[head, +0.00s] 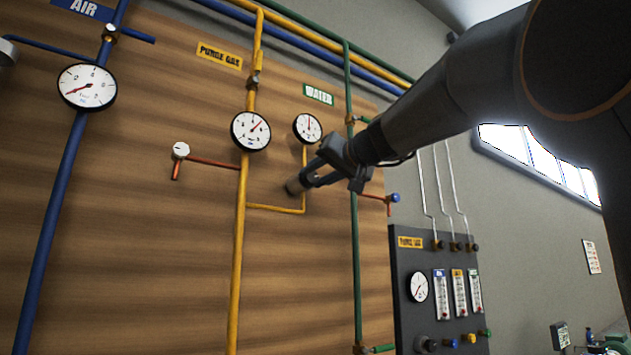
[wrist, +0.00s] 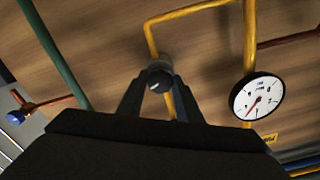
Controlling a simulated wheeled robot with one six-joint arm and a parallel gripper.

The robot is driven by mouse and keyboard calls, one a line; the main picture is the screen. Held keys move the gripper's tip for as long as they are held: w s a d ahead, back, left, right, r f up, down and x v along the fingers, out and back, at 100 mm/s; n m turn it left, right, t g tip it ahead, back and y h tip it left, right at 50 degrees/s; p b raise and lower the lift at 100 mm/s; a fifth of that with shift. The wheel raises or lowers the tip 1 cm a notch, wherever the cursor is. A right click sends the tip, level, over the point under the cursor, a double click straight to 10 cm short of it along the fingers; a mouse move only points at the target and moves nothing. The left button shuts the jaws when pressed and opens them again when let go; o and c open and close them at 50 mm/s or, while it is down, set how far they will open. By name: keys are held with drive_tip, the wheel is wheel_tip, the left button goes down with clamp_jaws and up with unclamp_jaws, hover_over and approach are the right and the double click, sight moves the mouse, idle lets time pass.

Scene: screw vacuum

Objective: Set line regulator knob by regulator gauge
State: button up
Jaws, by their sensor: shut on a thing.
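My gripper (head: 312,178) reaches the wooden board from the right and is shut on the regulator knob (head: 292,187), a grey round knob at the yellow side branch. In the wrist view, the knob (wrist: 158,79) sits between my two fingertips (wrist: 157,92), with a light mark on its face. The small white regulator gauge (head: 307,128) is just above my gripper in the head view, its red needle pointing about straight up. It is hidden behind my gripper body in the wrist view.
A larger gauge (head: 250,131) sits left on the main yellow pipe (head: 240,215); it also shows in the wrist view (wrist: 256,97). A green pipe (head: 354,240) runs close by on the right. A red-piped valve (head: 181,150) is left. A dark panel (head: 440,290) stands lower right.

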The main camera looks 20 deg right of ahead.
drive_tip(key=m, duration=0.3)
drive_tip(key=shift+m, duration=2.3)
drive_tip(key=o, duration=1)
drive_tip(key=shift+o, duration=0.2)
drive_tip(key=b+v, duration=0.2)
drive_tip(key=v, duration=0.5)
drive_tip(key=shift+s, duration=0.35)
